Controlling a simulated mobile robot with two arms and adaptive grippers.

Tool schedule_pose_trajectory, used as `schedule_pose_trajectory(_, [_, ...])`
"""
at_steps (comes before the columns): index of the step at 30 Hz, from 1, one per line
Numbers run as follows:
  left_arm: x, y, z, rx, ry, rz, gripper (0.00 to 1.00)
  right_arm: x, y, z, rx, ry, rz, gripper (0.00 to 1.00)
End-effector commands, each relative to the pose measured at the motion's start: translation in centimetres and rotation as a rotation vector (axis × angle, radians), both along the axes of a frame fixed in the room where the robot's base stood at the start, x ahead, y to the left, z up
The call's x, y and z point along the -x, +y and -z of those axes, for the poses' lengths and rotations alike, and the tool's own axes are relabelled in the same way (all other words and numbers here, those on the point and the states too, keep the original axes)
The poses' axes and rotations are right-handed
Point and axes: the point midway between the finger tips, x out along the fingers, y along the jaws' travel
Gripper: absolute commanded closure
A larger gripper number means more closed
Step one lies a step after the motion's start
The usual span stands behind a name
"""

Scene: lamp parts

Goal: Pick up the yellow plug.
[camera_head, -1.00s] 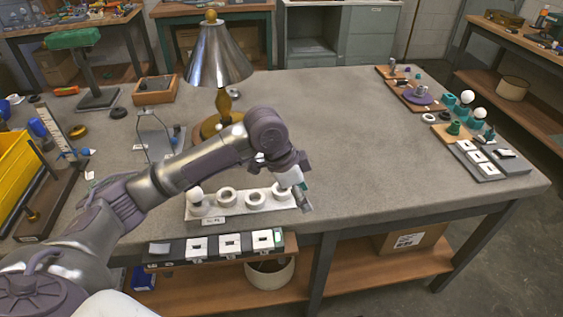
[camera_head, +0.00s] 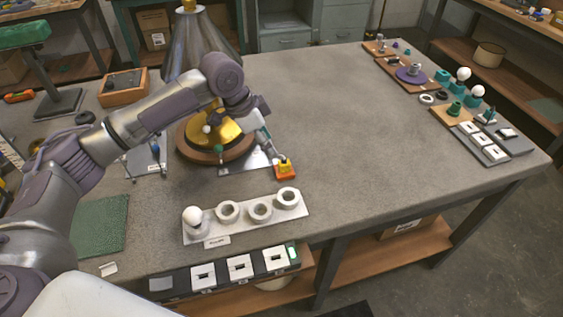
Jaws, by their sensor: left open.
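A small yellow and orange block, which looks like the yellow plug (camera_head: 285,170), sits on the grey table right of the lamp base. My left gripper (camera_head: 268,143) comes down from the upper left and is open, with its fingers just above and left of the plug. I cannot tell whether they touch it. The fingers are small and partly blurred here. My right gripper is not in view.
A lamp with a metal shade (camera_head: 200,45) and round gold base (camera_head: 212,140) stands behind my left arm. A white holder (camera_head: 245,222) with rings and a white bulb is in front, above a dark strip of switches (camera_head: 222,273). The table's middle right is clear.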

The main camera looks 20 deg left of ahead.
Motion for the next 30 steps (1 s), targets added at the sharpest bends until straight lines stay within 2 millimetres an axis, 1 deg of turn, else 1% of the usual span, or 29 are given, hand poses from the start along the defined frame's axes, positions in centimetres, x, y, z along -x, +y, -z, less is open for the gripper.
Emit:
schedule_pose_trajectory(1, [-0.2,-0.4,1.0,0.0,0.003,0.001,0.46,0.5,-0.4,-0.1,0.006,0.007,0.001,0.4])
schedule_pose_trajectory(3, [-0.4,-0.8,2.1,0.0,0.002,0.001,0.46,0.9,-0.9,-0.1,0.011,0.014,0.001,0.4])
schedule_pose_trajectory(6, [-0.8,-1.1,3.2,-0.001,0.001,0.0,0.46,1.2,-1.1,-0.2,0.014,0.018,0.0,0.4])
schedule_pose_trajectory(8, [-0.8,-1.3,3.7,0.0,0.0,0.0,0.46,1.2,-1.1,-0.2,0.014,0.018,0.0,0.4])
schedule_pose_trajectory(13, [-1.1,-1.7,4.8,-0.001,0.002,-0.001,0.46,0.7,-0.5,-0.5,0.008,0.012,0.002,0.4])
schedule_pose_trajectory(18, [-1.8,-2.5,7.2,-0.002,0.001,0.0,0.46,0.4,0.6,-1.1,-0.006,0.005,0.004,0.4])
schedule_pose_trajectory(21, [-2.0,-2.8,8.2,0.0,0.0,0.0,0.46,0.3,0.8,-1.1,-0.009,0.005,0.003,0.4])
schedule_pose_trajectory(24, [-2.1,-2.9,8.7,-0.002,-0.001,0.001,0.46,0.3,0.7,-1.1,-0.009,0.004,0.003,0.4])
schedule_pose_trajectory(29, [-2.1,-3.0,8.7,-0.002,-0.001,0.001,0.46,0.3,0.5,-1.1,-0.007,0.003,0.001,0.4])
schedule_pose_trajectory(30, [-2.1,-3.0,8.7,-0.002,-0.001,0.001,0.47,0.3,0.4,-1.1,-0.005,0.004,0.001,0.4])
